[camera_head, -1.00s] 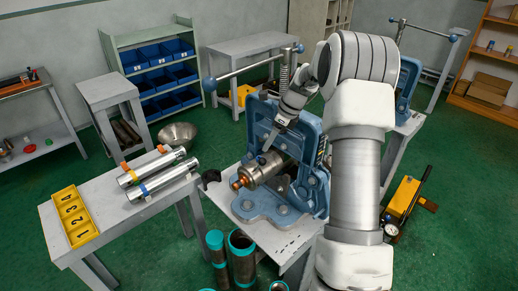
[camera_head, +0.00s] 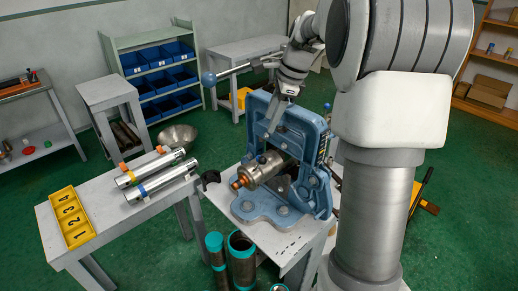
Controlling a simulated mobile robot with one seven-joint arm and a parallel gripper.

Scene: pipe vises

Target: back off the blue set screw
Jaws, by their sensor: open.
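A metal pipe fitting (camera_head: 256,174) with a copper-coloured end lies in the jaws of the near blue pipe vise (camera_head: 312,131). A small bluish spot (camera_head: 261,159) on top of the fitting looks like the blue set screw, but it is too small to be sure. My gripper (camera_head: 269,134) points down and left in front of the vise frame, above the fitting. Its fingers are open, with nothing seen between them. It looks apart from the fitting. My wrist hides part of the vise's upper screw and handle.
The vise's long handle bar (camera_head: 232,73) with a blue ball end sticks out to the left near my wrist. Teal-ended pipes (camera_head: 242,262) stand in front of the vise table (camera_head: 305,238). A left table holds chrome pipes (camera_head: 160,180) and a yellow numbered tray (camera_head: 70,217).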

